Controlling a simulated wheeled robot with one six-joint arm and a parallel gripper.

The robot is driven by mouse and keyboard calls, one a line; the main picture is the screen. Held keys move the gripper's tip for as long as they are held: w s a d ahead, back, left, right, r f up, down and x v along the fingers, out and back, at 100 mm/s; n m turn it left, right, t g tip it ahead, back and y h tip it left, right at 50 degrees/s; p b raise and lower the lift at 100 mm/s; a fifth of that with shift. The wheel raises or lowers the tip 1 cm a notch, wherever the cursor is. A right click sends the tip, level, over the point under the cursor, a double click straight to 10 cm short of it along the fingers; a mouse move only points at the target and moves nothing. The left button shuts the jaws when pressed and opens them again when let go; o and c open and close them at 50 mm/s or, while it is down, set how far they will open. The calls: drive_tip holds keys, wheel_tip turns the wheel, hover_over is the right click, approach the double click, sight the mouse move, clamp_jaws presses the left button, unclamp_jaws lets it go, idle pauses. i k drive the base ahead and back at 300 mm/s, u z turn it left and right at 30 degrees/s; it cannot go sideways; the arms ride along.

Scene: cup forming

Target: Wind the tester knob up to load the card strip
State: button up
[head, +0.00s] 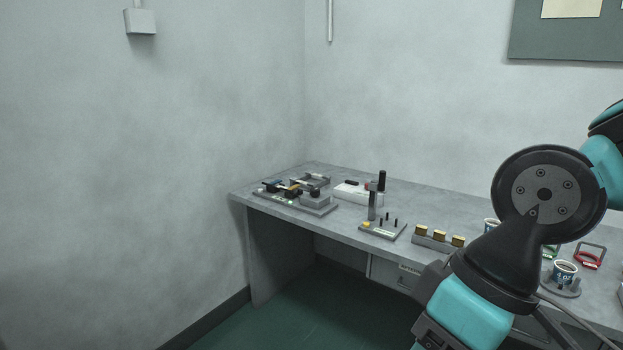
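A low grey bench device (312,201), which looks like the tester, sits at the far left end of the table. It has a grey block with a dark round top, perhaps the knob (316,191), and dark and brass-coloured parts to its left. The card strip is too small to tell. My gripper is not in view; only my teal and black arm shows at the right, well apart from the device and hiding part of the table.
The grey table (338,230) runs along the back wall. A white box (350,195), a stand with a black post (382,229), a rack with brass-coloured pieces (438,241) and a cup (564,273) stand on it. The green floor (310,315) in front is clear.

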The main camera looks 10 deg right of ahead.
sight(314, 192)
drive_tip(key=u, duration=0.4)
drive_tip(key=i, duration=1.85)
drive_tip(key=z, duration=0.45)
drive_tip(key=i, duration=0.45)
drive_tip(key=z, duration=0.25)
